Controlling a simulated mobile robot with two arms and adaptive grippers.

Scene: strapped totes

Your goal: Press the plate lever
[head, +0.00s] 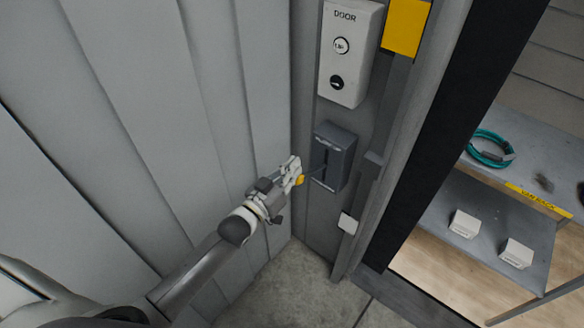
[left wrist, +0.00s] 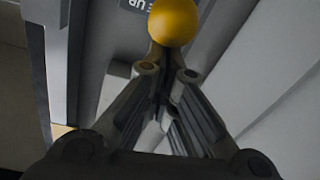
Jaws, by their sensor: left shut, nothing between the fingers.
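The lever shows as a yellow ball knob (head: 299,181) beside a dark grey slotted box (head: 338,149) on the door post. In the left wrist view the yellow knob (left wrist: 172,22) is large, just beyond my fingertips. My left gripper (head: 294,168) is at the knob in the head view and partly covers it. In the left wrist view my left gripper (left wrist: 167,72) is shut and empty, its fingertips just below the knob in the picture. I cannot tell whether they touch it. My right gripper is not in view.
A white panel marked DOOR (head: 348,55) with two round buttons is above the lever box. A yellow plate (head: 405,27) is at its upper right. Grey wall panels (head: 130,110) stand close on the left. Through the opening, a shelf (head: 480,205) holds white boxes; teal cable lies above.

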